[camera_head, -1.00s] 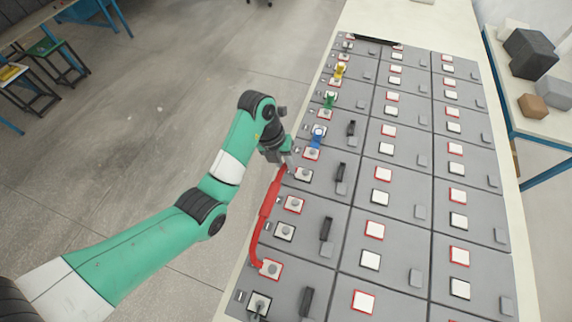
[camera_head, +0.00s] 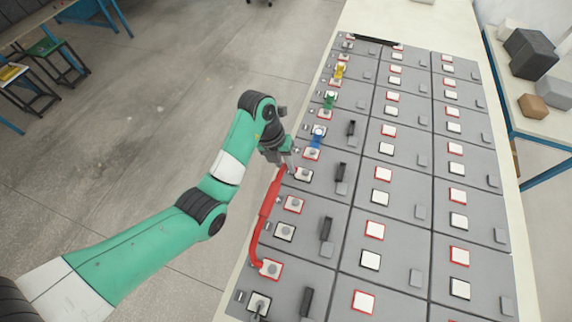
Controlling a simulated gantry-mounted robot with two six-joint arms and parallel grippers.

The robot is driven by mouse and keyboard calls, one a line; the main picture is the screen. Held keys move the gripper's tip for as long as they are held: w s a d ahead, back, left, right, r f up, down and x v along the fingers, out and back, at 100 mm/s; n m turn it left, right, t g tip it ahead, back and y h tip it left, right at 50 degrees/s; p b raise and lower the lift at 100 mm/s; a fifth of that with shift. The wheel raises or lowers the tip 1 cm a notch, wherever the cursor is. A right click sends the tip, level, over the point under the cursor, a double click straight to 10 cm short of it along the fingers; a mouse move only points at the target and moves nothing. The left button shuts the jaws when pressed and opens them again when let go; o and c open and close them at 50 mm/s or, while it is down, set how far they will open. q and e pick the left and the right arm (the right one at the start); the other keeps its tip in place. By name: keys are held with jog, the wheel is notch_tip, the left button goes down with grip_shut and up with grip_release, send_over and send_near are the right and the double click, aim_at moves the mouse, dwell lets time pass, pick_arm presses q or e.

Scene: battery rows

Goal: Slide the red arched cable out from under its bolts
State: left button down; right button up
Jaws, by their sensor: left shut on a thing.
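The red arched cable (camera_head: 268,207) runs along the left edge of the battery rows. Its near end is at a bolt (camera_head: 269,268) on a red-framed terminal. Its far end is by a white terminal (camera_head: 304,174) with a bolt, right at my left gripper (camera_head: 290,168). My left gripper is shut on the far end of the red cable; the fingertips are small and partly hide that end. Whether the cable ends still sit under the bolts is too small to tell. My right gripper is not in view.
Blue (camera_head: 317,137), green (camera_head: 329,101) and yellow (camera_head: 340,71) connectors sit on terminals farther up the left column. Grey battery blocks (camera_head: 400,213) fill the table. A side table (camera_head: 541,119) with boxes stands at the right. Open floor (camera_head: 150,150) lies to the left.

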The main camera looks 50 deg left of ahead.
pick_arm(q)
jog(key=shift+s+a+r+p, duration=0.1)
jog(key=shift+a+r+p, duration=0.05)
jog(key=shift+p, duration=0.2)
dwell(0.3)
jog(key=shift+s+a+p, duration=0.35)
jog(key=shift+a+p, duration=0.25)
jog(key=shift+a, duration=0.05)
jog(key=shift+s+a, duration=0.15)
jog(key=shift+a, duration=0.2)
jog(key=shift+s+a+p, duration=0.35)
jog(key=shift+a+p, duration=0.25)
jog(key=shift+p, duration=0.1)
jog(key=shift+f+b, duration=0.3)
jog(key=shift+f, duration=0.15)
jog(key=c, duration=0.7)
grip_release()
